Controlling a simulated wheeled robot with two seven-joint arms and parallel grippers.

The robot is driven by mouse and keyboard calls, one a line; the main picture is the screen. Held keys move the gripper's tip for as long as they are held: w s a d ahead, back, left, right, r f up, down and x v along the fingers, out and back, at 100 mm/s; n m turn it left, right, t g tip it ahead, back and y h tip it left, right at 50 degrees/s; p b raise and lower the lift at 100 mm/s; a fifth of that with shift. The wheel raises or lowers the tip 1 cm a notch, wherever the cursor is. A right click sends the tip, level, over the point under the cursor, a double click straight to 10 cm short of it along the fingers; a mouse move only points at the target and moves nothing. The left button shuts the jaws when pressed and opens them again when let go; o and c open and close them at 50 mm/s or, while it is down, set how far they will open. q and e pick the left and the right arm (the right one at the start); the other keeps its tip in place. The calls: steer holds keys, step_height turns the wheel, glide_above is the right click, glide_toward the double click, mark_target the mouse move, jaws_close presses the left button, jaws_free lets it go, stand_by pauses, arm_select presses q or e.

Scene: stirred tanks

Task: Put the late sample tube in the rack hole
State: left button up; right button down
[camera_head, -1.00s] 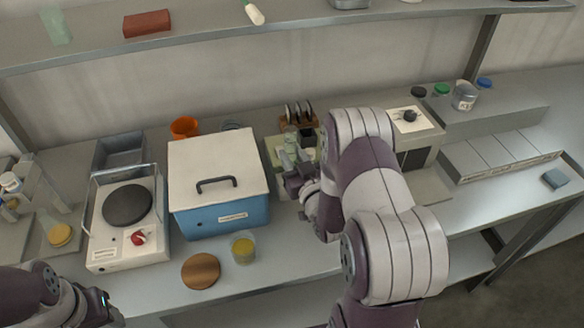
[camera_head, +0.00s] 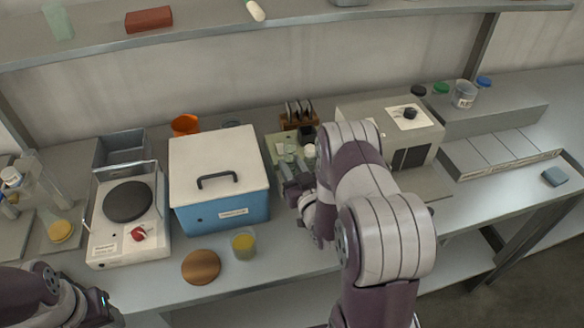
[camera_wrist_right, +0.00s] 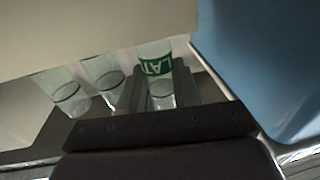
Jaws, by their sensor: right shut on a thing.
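The late sample tube (camera_wrist_right: 155,62), clear with a green band lettered "LAT", stands between the fingers of my right gripper (camera_wrist_right: 163,90) in the right wrist view. The gripper is shut on it. In the head view my right gripper (camera_head: 289,172) is beside the blue box's right side, over the pale green area behind it. Two other clear tubes (camera_wrist_right: 66,88) (camera_wrist_right: 103,76) stand left of the held tube in the wrist view. I cannot make out the rack hole. Only part of my left arm shows at the lower left; its fingers are out of view.
A blue box with a white lid (camera_head: 225,205) stands close left of the right gripper. A grey instrument (camera_head: 400,130) is to the right, behind my arm. A hotplate (camera_head: 128,240), a yellow-filled beaker (camera_head: 244,245) and a brown disc (camera_head: 201,267) are to the left and front.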

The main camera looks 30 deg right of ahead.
steer(key=c, duration=1)
jaws_free()
steer(key=shift+s+f, duration=0.15)
steer(key=shift+f, duration=0.25)
steer(key=shift+o, duration=1)
steer(key=shift+a+f, duration=0.1)
steer(key=shift+f, duration=0.1)
steer(key=shift+s, duration=0.1)
steer(key=shift+r+p, duration=0.4)
steer(key=shift+p, duration=0.05)
steer(key=s+b, duration=0.1)
steer(key=s, duration=1)
steer(key=shift+s+a+r+b, duration=0.15)
steer(key=shift+a+r+b, duration=0.15)
steer(key=shift+a, duration=0.15)
